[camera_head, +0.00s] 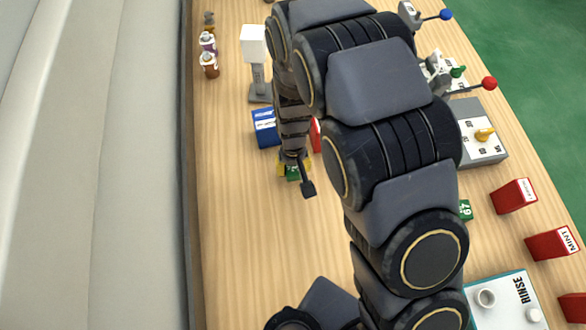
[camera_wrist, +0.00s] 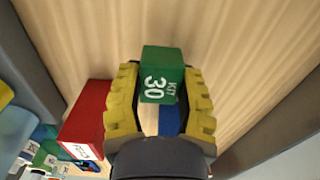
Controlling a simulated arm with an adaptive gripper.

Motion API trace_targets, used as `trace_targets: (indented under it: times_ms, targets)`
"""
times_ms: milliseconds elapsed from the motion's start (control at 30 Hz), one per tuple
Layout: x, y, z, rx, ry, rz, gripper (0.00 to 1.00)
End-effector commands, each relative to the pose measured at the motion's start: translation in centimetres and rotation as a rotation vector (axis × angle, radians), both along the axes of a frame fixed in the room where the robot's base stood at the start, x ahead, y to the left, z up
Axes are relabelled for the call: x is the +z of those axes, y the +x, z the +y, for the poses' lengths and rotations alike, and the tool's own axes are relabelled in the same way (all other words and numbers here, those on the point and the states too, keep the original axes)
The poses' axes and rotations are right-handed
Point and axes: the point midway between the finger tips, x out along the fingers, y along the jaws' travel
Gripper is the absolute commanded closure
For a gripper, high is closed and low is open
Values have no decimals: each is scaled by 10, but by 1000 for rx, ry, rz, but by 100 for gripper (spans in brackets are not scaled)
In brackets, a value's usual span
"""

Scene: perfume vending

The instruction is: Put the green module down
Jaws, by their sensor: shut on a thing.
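The green module (camera_wrist: 160,78), with white "KIT 30" lettering, sits between the yellow fingers of my gripper (camera_wrist: 160,103) in the wrist view. The gripper is shut on it. In the head view only a small green part of the module (camera_head: 292,172) shows below my gripper (camera_head: 294,166), over the left-middle of the wooden table. I cannot tell whether its underside touches the wood. A second green block (camera_head: 465,210) stands on the right, partly hidden by my arm.
A blue box (camera_head: 265,127) and a partly hidden red box (camera_head: 315,133) stand close behind my gripper. Red boxes (camera_head: 513,196), a grey panel (camera_head: 480,130) and a rinse tray (camera_head: 478,317) line the right. Bare wood (camera_head: 245,230) lies front left.

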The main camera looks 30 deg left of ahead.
Motion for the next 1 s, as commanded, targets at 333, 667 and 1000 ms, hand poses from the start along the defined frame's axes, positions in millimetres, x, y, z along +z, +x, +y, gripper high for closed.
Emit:
trace_targets:
  times_ms: [333, 667, 1000]
  targets:
    - [59, 1, 1, 0, 3, -3, 96]
    - [136, -10, 5, 3, 5, -5, 96]
    - [185, -21, 4, 0, -2, -1, 96]
